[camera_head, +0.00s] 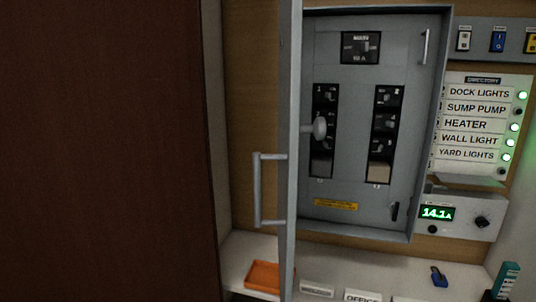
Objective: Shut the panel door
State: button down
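The panel door (288,130) is grey and hinged at the left side of the grey electrical panel (345,70). It stands open and shows nearly edge-on. The panel's inside is exposed, with a main switch (361,47) at the top and two columns of breakers (384,120). My gripper is not in view.
A brown surface fills the left side. A shelf (400,284) below holds an orange tray (264,276), labels and a small blue item (438,277). At right are a directory (480,120) with several green lights and a meter (437,213) reading 14.1A.

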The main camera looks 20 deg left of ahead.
aim_at(290, 12)
jog(key=z, duration=0.05)
jog(key=k, duration=1.35)
jog(key=z, duration=0.6)
jog(key=k, duration=0.55)
jog(key=u, duration=1.1)
jog(key=i, duration=1.7)
jog(key=z, duration=0.05)
